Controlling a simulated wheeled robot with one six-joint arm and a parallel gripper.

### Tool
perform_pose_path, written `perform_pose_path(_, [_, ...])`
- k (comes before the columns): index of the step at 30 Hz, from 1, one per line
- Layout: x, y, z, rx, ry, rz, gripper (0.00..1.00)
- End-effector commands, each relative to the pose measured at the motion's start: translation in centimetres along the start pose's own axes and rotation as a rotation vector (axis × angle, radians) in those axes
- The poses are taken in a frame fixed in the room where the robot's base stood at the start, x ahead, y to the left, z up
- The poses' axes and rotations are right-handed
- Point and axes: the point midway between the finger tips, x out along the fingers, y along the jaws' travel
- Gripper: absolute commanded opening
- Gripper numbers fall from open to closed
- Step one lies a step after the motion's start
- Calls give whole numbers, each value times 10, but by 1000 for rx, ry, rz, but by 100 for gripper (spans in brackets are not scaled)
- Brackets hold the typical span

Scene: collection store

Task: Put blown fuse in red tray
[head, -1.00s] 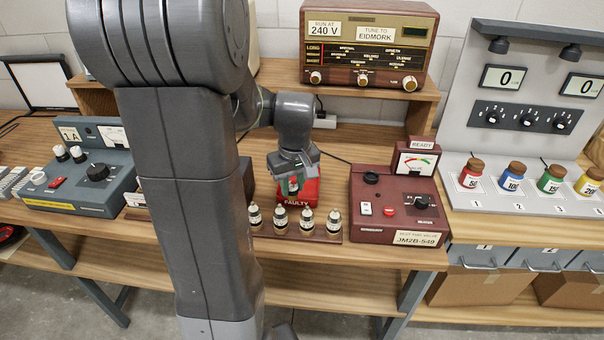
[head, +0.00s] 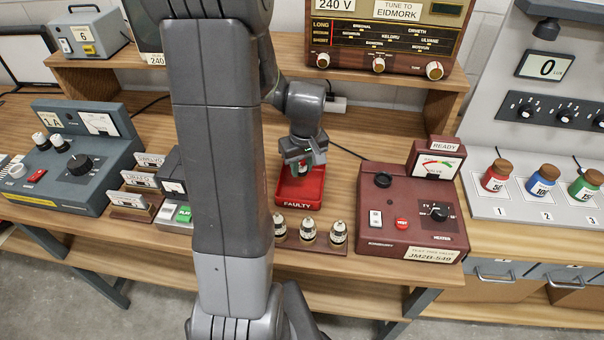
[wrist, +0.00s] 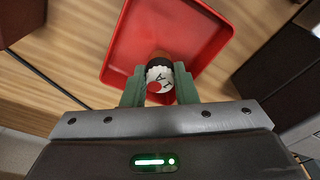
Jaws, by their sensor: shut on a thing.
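The red tray (head: 311,201) labelled FAULTY stands on the wooden bench, and its floor and rim show in the wrist view (wrist: 205,22). My gripper (head: 303,170) is over the back part of the tray. In the wrist view its green fingers (wrist: 159,88) are shut on the fuse (wrist: 160,74), a small cylinder with a brown body, a white marked end and a red dot. The fuse appears over the tray; its height above the floor is unclear. My arm hides part of the bench left of the tray.
Several small valves (head: 308,232) stand in a row just in front of the tray. A maroon valve tester (head: 398,212) is close on the right. A radio (head: 390,35) sits on the shelf behind.

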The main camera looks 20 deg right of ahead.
Motion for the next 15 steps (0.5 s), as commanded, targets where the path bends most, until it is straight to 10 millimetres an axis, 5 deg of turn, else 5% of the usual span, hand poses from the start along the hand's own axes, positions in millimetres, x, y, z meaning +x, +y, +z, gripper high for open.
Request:
perform_pose_path(7, [30,0,4,2,-2,-2,4])
perform_pose_path(15, [34,0,4,1,1,0,4])
